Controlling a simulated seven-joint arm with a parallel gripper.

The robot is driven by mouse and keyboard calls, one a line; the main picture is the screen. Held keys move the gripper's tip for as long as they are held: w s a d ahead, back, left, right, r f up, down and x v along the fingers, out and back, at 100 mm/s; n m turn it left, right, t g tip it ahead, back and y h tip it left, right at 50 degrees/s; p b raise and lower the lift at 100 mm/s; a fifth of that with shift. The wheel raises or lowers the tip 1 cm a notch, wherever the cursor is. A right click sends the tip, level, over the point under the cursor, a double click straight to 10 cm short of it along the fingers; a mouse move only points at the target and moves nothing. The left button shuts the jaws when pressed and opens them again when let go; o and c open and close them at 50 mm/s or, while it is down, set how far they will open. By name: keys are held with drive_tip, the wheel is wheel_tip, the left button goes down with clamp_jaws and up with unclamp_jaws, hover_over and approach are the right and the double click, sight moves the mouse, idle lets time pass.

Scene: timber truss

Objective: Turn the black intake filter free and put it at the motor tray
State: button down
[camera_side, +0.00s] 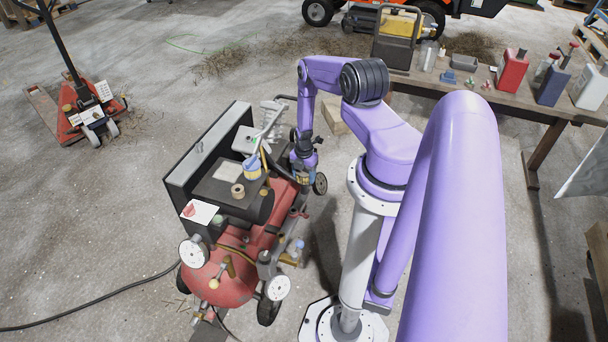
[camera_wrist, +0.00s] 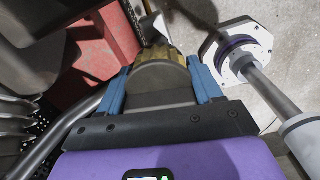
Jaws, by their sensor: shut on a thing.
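The black intake filter (camera_wrist: 160,78) is a dark round body with a yellow brass-like part at its far end, seen in the wrist view. My gripper (camera_wrist: 163,70) has its two blue fingers shut on the sides of it. In the side view my gripper (camera_side: 299,177) points down at the right flank of the red compressor, and the filter is mostly hidden there. I cannot tell whether the filter is still seated. A dark flat top on the compressor (camera_side: 211,187), which looks like the motor tray, lies left of my gripper.
The flat top carries a tape roll (camera_side: 238,191), a blue-and-yellow can (camera_side: 251,168) and a pale sheet. A tall grey panel (camera_side: 203,150) bounds its left side. The red tank (camera_side: 222,281) has gauges and pipes. A bench (camera_side: 470,95) with bottles stands at the back right.

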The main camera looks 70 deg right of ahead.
drive_tip(key=shift+m, duration=1)
drive_tip(key=shift+m, duration=1)
drive_tip(key=shift+m, duration=1)
